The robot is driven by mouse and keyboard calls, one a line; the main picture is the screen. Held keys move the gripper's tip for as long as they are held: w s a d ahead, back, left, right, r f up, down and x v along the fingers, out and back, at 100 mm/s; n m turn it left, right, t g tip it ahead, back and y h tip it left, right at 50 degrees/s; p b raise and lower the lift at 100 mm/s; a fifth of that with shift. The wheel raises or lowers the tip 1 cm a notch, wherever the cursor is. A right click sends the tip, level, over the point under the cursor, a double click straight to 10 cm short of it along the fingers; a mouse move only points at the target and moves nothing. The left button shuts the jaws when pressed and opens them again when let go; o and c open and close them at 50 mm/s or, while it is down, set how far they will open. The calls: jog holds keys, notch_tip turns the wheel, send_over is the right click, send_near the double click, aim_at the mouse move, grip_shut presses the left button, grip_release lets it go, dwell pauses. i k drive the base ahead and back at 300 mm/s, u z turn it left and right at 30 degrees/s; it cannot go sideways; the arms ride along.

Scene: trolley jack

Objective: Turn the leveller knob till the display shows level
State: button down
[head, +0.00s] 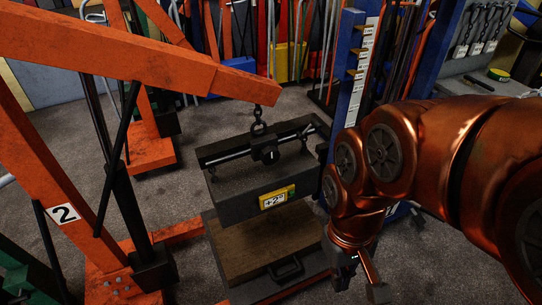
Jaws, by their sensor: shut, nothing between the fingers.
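The leveller knob (269,156) is a round black knob with a small white mark. It sits on the dark leveller bar (225,156), which hangs by a chain and hook (257,122) from the orange crane arm. Below the bar hangs a dark grey box-shaped load (237,205). The yellow-framed display (277,197) on its front reads about "+2", with a small sign after it. The load looks tilted in the picture. My gripper (362,280) is low and right of the load, apart from the knob. It is shut and empty, partly in shadow.
A wood-topped platform (235,250) with a black handle (287,269) is beneath the load. The orange crane (120,50), numbered 2, fills the left. A blue rack post (350,75) stands behind my arm. Grey floor is free behind the load.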

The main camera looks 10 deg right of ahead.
aim_at(269, 155)
jog(key=k, duration=0.5)
jog(key=u, duration=1.9)
jog(key=i, duration=1.25)
jog(key=z, duration=1.95)
